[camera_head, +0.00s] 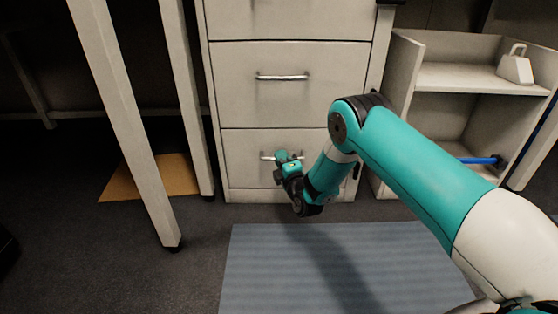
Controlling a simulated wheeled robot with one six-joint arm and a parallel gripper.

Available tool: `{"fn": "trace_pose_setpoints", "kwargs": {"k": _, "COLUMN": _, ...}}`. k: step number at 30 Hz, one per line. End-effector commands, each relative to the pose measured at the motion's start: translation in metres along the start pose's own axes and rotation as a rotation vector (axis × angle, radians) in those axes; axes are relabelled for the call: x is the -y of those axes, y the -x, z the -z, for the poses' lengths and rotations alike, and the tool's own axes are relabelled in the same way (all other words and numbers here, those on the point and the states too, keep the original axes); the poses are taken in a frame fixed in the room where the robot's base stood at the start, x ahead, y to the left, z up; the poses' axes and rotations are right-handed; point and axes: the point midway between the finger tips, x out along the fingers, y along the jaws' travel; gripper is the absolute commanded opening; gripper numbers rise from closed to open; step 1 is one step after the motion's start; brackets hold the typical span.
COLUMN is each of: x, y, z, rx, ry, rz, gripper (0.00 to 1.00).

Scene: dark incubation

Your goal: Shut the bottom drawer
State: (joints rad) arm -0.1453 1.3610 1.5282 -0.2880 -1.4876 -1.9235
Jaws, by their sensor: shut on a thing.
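The bottom drawer (245,145) is the lowest front of a grey-white cabinet, with a metal bar handle. Its front looks about level with the drawer above; I cannot tell whether a small gap is left. My gripper (284,158) is at this drawer's handle (266,158), shut on it. The gripper and wrist hide the right part of the handle. My teal and white arm reaches in from the lower right and covers the drawer's right side.
The middle drawer (290,58) with its own handle (282,77) is above. An open shelf (450,75) holding a white object (515,66) stands at the right. White table legs (130,120) stand at the left. A blue-grey mat (270,260) lies in front on the floor.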

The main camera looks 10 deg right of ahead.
Motion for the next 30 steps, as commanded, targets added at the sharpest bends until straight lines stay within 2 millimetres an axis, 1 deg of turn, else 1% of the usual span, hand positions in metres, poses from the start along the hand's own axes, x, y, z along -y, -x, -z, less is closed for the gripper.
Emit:
{"fn": "trace_pose_setpoints", "kwargs": {"k": 7, "x": 0.000, "y": -0.004, "z": 0.003, "rx": -0.005, "ry": 0.000, "rz": -0.001, "gripper": 0.00}}
{"fn": "trace_pose_setpoints", "kwargs": {"k": 8, "x": 0.000, "y": -0.004, "z": 0.003, "rx": -0.005, "ry": 0.001, "rz": -0.001, "gripper": 0.17}}
{"fn": "trace_pose_setpoints", "kwargs": {"k": 9, "x": 0.000, "y": -0.004, "z": 0.004, "rx": -0.006, "ry": 0.000, "rz": -0.001, "gripper": 0.26}}
{"fn": "trace_pose_setpoints", "kwargs": {"k": 10, "x": 0.000, "y": -0.004, "z": 0.004, "rx": -0.006, "ry": -0.001, "rz": -0.001, "gripper": 0.33}}
{"fn": "trace_pose_setpoints", "kwargs": {"k": 11, "x": 0.000, "y": -0.004, "z": 0.005, "rx": -0.007, "ry": -0.001, "rz": -0.001, "gripper": 0.37}}
{"fn": "trace_pose_setpoints", "kwargs": {"k": 23, "x": 0.000, "y": -0.001, "z": 0.006, "rx": -0.007, "ry": -0.001, "rz": 0.000, "gripper": 0.37}}
{"fn": "trace_pose_setpoints", "kwargs": {"k": 26, "x": 0.000, "y": 0.007, "z": 0.006, "rx": -0.004, "ry": -0.001, "rz": 0.004, "gripper": 0.37}}
{"fn": "trace_pose_setpoints", "kwargs": {"k": 29, "x": -0.002, "y": 0.021, "z": 0.006, "rx": -0.007, "ry": 0.001, "rz": 0.004, "gripper": 0.37}}
{"fn": "trace_pose_setpoints", "kwargs": {"k": 30, "x": -0.003, "y": 0.029, "z": 0.006, "rx": -0.011, "ry": 0.001, "rz": 0.003, "gripper": 0.37}}
